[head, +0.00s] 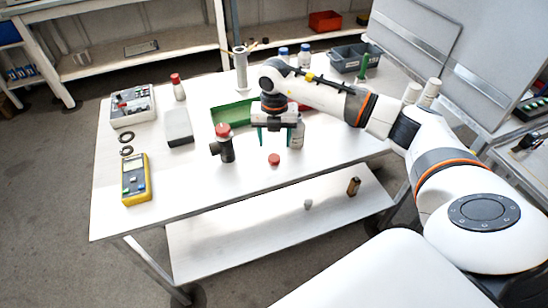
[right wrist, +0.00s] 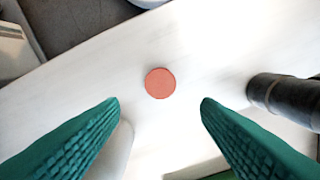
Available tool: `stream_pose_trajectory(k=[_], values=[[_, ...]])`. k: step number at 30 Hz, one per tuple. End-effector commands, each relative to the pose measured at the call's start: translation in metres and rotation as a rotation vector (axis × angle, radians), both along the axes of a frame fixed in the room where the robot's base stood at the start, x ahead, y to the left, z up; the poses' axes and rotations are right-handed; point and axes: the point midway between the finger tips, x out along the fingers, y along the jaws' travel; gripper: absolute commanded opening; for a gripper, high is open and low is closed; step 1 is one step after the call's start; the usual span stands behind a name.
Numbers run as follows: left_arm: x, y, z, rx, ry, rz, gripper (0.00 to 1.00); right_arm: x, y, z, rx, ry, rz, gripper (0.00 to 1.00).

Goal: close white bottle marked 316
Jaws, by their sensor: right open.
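A red cap (head: 274,159) lies flat on the white table, apart from the bottles; it also shows in the right wrist view (right wrist: 160,83). My right gripper (head: 274,141) is open and empty above the table, pointing down. In the right wrist view the cap sits centred ahead of the spread green fingers. A white bottle (head: 298,136) stands just right of the gripper and is partly hidden by it. Its top and marking cannot be made out, so I cannot confirm it reads 316. My left gripper is not in view.
A black cylindrical device with a red top (head: 224,143) stands left of the gripper. A green tray (head: 233,114), a yellow meter (head: 136,180), a red-capped bottle (head: 178,88) and blue-capped bottles (head: 304,56) are also on the table (head: 200,190). The front of the table is clear.

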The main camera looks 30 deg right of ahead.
Motion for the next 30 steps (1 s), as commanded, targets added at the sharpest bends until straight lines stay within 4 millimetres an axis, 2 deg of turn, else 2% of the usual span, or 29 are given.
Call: stream_pose_trajectory(k=[7, 12, 23, 24, 26, 30], values=[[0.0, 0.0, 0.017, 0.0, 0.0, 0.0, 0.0, -0.01, 0.007, -0.027, 0.0, 0.006, -0.001, 0.57], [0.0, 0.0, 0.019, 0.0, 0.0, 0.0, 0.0, -0.009, 0.007, -0.048, 0.0, 0.002, 0.0, 0.57], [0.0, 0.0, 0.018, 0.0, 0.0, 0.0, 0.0, -0.009, 0.007, -0.052, -0.001, 0.001, 0.0, 0.57], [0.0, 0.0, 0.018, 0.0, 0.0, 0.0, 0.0, -0.009, 0.007, -0.051, -0.001, 0.001, 0.0, 0.56], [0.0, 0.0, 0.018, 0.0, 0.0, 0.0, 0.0, -0.009, 0.007, -0.051, -0.001, 0.001, 0.0, 0.46], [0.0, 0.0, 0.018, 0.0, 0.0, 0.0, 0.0, -0.009, 0.007, -0.051, 0.0, 0.0, 0.0, 0.23]])
